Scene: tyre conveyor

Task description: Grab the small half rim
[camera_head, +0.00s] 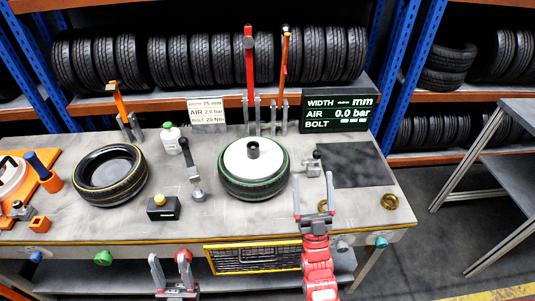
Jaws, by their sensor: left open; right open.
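No part is clearly marked as the small half rim. A small gold ring-shaped part (390,202) lies flat at the right front of the table. A similar gold part (322,204) is partly hidden between the fingers of my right gripper (313,192). A larger white disc (10,174) is on an orange board at the far left, cut off by the picture edge. Another white disc (240,163) sits in the middle tyre. My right gripper is open, over the table's front edge. My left gripper (170,262) is open and empty, in front of the table.
The table (225,222) also bears an empty tyre (82,190), a middle tyre (255,190), a white bottle (172,143), a black button box (163,212) and upright red and orange levers. A dark screen (338,112) stands behind. A yellow-framed grille (255,257) hangs in front.

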